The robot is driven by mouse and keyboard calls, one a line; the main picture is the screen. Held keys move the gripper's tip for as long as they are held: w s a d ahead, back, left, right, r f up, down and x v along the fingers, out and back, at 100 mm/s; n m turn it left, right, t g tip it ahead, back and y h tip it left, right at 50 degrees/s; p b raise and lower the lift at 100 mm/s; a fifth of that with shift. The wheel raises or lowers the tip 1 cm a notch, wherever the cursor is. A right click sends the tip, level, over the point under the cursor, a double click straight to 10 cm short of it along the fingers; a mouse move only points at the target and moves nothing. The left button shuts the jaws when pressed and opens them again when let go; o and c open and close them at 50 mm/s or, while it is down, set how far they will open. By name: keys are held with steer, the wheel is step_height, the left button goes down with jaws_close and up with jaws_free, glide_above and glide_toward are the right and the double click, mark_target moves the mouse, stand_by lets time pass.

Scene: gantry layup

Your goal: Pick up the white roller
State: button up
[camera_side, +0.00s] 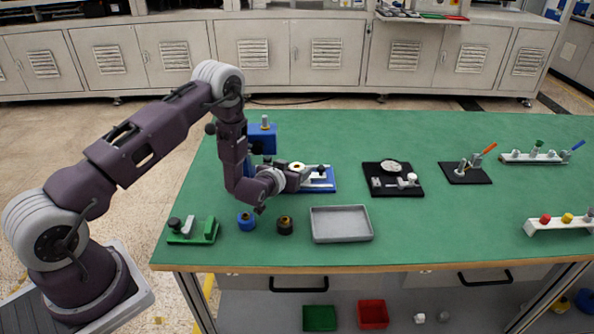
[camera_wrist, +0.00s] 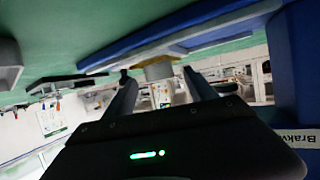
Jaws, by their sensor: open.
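A pale cream-white roller (camera_side: 297,167) shows just beyond my gripper, at the blue fixture (camera_side: 325,186) on the green table. In the wrist view, a pale cylindrical piece, likely this roller (camera_wrist: 158,71), lies ahead between the fingertips. My gripper (camera_side: 292,180) is low over the table at the left end of the blue fixture. In the wrist view, my gripper (camera_wrist: 159,76) has its two dark fingers apart, with nothing clamped between them. Whether the fingers touch the roller cannot be told. The gripper hides part of the fixture in the side view.
A blue upright stand (camera_side: 263,137) rises close behind my wrist. A grey tray (camera_side: 341,224), blue spool (camera_side: 246,221), black spool (camera_side: 285,225) and green fixture (camera_side: 195,231) lie in front. A black fixture (camera_side: 378,192) stands to the right.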

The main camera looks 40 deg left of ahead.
steer(key=shift+w+a+f, duration=0.25)
steer(key=shift+w, duration=0.3)
jaws_close()
steer(key=shift+r, duration=0.2)
